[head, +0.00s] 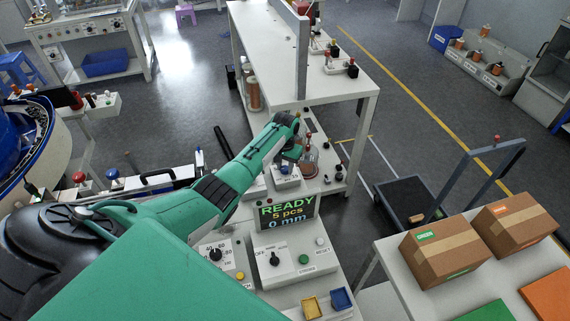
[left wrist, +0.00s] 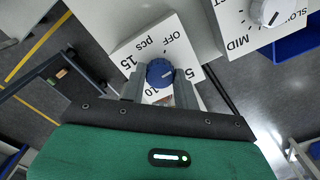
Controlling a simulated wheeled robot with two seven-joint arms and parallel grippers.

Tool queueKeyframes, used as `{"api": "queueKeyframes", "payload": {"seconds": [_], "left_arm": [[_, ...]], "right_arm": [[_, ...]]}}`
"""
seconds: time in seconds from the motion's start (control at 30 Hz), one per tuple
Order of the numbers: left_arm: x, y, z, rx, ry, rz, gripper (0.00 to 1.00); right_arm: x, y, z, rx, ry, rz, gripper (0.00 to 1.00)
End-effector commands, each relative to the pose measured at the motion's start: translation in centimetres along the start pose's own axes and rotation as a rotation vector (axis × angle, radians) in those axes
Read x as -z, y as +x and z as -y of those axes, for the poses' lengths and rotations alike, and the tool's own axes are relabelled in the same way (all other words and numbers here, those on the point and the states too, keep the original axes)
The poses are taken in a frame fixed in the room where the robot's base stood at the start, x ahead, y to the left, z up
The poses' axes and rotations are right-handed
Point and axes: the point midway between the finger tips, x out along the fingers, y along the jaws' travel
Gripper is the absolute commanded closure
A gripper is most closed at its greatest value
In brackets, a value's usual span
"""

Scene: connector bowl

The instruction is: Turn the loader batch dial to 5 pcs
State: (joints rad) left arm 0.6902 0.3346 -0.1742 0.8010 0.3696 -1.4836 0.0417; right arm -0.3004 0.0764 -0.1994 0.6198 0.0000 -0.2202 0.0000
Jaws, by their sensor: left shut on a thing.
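The loader batch dial is a blue knob (left wrist: 159,72) on a white box marked OFF, 5, 10, 15 and pcs. In the left wrist view my left gripper (left wrist: 160,84) is shut on the knob, one finger on each side. In the head view the gripper (head: 291,155) reaches down to the white dial box (head: 287,183), and the arm partly covers it. The black display (head: 287,213) reads READY, 5 pcs, 0 mm. The exact heading of the knob's pointer is hard to tell. My right gripper is not in view.
A speed dial box (left wrist: 262,15) marked MID and SLOW stands beside the batch dial box. A control box (head: 292,260) with a black knob and buttons stands in front of the display. A raised white shelf (head: 290,50) is behind. Cartons (head: 447,251) stand on the right table.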

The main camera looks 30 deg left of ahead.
Motion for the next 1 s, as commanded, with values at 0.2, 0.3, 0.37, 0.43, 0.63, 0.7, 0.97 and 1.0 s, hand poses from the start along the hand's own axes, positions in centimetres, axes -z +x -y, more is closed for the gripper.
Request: {"api": "queueKeyframes", "payload": {"seconds": [0.2, 0.3, 0.37, 0.43, 0.63, 0.7, 0.97, 1.0], "left_arm": [[0.12, -0.23, 0.05, 0.001, 0.205, -0.003, 0.92], [0.14, -0.23, 0.05, 0.001, 0.300, -0.004, 0.92], [0.15, -0.23, 0.07, 0.001, 0.357, -0.004, 0.92], [0.15, -0.21, 0.08, 0.002, 0.422, -0.004, 0.92], [0.15, -0.18, 0.04, 0.001, 0.593, -0.004, 0.92], [0.15, -0.17, 0.03, 0.002, 0.645, -0.004, 0.92], [0.16, -0.16, -0.02, 0.001, 0.788, -0.005, 0.92], [0.17, -0.16, -0.02, 0.001, 0.803, -0.005, 0.92]], "right_arm": [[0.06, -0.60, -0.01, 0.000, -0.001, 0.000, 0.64], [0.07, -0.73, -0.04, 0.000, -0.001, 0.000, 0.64], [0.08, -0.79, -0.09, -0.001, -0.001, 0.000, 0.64], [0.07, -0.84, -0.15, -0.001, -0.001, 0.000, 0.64], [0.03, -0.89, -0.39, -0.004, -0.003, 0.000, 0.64], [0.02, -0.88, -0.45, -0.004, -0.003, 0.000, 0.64], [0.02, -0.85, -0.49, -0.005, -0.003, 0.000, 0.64], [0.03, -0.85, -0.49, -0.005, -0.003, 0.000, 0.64]]}}
